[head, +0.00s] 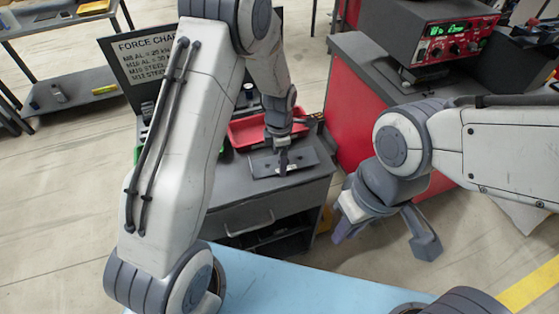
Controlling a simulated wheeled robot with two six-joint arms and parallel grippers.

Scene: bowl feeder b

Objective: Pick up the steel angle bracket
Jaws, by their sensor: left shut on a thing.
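My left gripper (283,163) reaches down to the top of the dark grey cabinet (240,190), in front of the red bin. Its fingers are shut on a small dark piece, which I take to be the steel angle bracket. The fingers hide most of it, and its outline is hard to tell from the dark flat plate (303,159) directly below. I cannot tell whether the piece is clear of the plate. My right gripper (385,240) is open and empty, its fingers wide apart, to the right of the cabinet and above the floor.
The red bin (245,132) stands behind the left gripper. A sign board (140,62) is at the left back. A red cabinet (352,115) and a device with a green display (440,32) stand at the right. A light blue surface (270,285) lies in front.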

